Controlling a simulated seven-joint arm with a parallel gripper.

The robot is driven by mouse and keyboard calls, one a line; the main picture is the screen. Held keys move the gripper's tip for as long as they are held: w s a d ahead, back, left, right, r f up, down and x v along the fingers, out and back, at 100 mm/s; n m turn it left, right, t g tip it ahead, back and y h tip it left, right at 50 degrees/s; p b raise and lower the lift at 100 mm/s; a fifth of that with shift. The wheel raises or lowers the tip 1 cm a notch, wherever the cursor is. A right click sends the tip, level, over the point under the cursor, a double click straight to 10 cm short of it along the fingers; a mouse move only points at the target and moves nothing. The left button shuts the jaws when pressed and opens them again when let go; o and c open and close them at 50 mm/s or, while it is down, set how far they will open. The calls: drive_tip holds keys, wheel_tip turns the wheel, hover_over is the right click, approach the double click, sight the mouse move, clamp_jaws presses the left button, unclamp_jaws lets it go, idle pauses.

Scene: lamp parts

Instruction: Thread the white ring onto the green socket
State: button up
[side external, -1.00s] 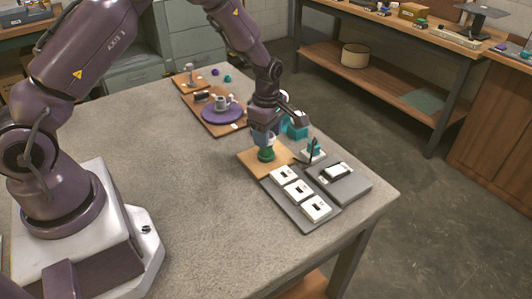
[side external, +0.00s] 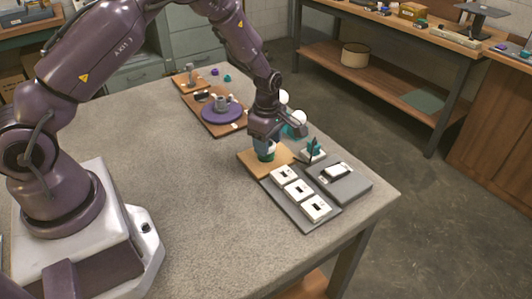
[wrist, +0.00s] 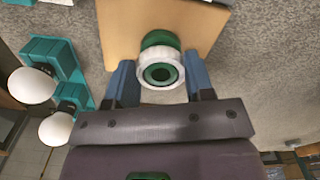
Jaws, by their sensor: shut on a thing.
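The green socket (wrist: 158,39) stands upright on a light wooden board; it also shows in the side view (side external: 266,157). The white ring (wrist: 146,72) encircles the upper end of the socket, with green showing through its middle and below it. In the side view the ring is a small pale band, partly hidden by my fingers. My gripper (wrist: 160,76) is shut on the ring, one blue finger at each side. I cannot tell how far down the socket the ring sits.
The wooden board (side external: 250,160) lies near the table's edge. Two white bulbs (wrist: 34,85) sit in teal holders close beside my gripper. A grey tray (side external: 325,220) with several white blocks lies in front. A purple saucer (side external: 214,118) stands behind.

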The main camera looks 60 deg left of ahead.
drive_tip(key=shift+f, duration=0.6)
idle(1.0)
drive_tip(key=shift+o, duration=1.2)
drive_tip(key=c, duration=0.5)
drive_tip(key=shift+c, duration=0.2)
drive_tip(key=shift+f, duration=0.2)
drive_tip(key=m, duration=0.4)
drive_tip(key=shift+s+m, duration=0.15)
drive_tip(key=shift+m, duration=0.25)
drive_tip(key=shift+f+m, duration=0.1)
drive_tip(key=shift+m, duration=1)
